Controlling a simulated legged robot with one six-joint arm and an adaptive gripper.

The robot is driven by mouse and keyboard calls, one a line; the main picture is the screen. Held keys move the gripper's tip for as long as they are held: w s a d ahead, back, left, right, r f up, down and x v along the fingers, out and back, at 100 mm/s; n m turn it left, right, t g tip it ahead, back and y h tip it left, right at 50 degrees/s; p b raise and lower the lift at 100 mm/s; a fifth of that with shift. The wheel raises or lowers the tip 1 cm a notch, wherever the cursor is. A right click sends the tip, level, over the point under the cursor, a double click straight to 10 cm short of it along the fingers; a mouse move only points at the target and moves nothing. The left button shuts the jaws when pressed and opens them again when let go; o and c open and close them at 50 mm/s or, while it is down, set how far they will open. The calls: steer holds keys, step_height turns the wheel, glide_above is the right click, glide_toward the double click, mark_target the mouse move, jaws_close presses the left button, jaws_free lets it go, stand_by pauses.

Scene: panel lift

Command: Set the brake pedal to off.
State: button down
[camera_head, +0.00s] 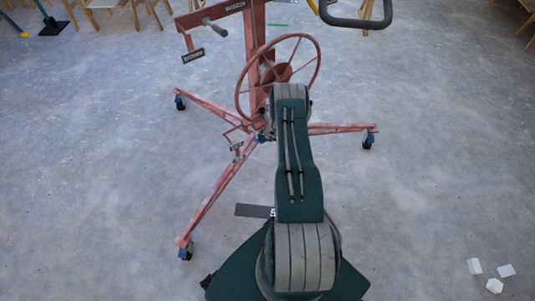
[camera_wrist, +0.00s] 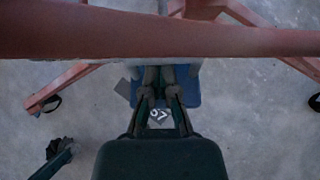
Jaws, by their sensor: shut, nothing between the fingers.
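The red panel lift (camera_head: 259,60) stands in front of me on spread legs with blue casters. Its brake pedal (camera_head: 237,148) appears as a small plate low at the left of the base, left of my arm; its exact setting is too small to tell. My gripper (camera_wrist: 160,75) is shut and empty in the wrist view, with its fingertips close together. In the head view it is hidden behind my arm. A red bar of the lift (camera_wrist: 160,32) crosses the wrist view close to the camera, beyond the fingertips in the picture. I cannot clearly identify the pedal in the wrist view.
The lift's large handwheel (camera_head: 318,62) stands just beyond my arm. White blocks (camera_head: 494,285) lie on the floor at lower right. Open concrete floor surrounds the lift; wooden furniture lines the back.

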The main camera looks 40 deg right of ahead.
steer(key=shift+w+d+r, duration=0.15)
steer(key=shift+w+r, duration=0.15)
steer(key=shift+r, duration=0.15)
steer(key=shift+s+r, duration=0.25)
steer(key=shift+r, duration=0.2)
steer(key=v, duration=1)
steer(key=shift+s, duration=0.6)
steer(key=shift+f, duration=0.1)
